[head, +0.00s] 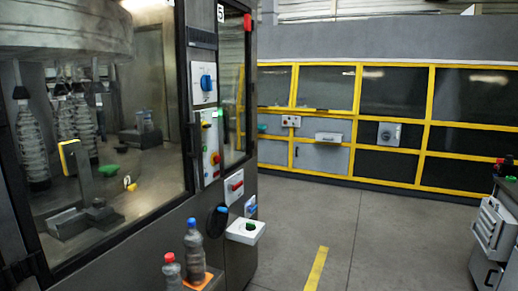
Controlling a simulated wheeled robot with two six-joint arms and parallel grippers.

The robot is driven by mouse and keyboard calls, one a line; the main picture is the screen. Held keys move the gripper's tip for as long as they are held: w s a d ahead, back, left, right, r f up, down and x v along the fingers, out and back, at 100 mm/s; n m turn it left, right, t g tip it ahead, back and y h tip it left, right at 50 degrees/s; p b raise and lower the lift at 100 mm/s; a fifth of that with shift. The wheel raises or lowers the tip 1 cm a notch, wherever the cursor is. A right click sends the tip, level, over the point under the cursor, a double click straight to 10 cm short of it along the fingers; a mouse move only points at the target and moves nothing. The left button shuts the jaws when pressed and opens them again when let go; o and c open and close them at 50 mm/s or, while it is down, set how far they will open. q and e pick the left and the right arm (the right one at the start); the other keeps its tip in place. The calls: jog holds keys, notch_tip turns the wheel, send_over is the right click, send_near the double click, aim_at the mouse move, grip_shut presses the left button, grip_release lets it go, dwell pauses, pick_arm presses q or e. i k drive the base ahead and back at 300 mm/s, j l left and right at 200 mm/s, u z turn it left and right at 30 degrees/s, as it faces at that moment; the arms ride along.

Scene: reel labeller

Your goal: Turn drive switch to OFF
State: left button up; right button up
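A blue rotary knob (207,82) sits on a white plate on the machine's front post. Below it, a tall white control panel (211,147) carries small coloured buttons. A white box with a red handle (236,186) is lower right of that panel. A dark round control with a blue part (217,221) is beneath it. The labels are too small to read, so I cannot tell which one is the drive switch or its position. Neither of my grippers is in view.
Two bottles with blue (193,240) and red caps (173,270) stand beside the machine's front. Yellow-framed panels (360,150) line the back. A grey cabinet (492,230) is at right. The middle floor (350,220) is clear.

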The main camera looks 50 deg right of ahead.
aim_at(205, 125)
jog(key=z, duration=1.3)
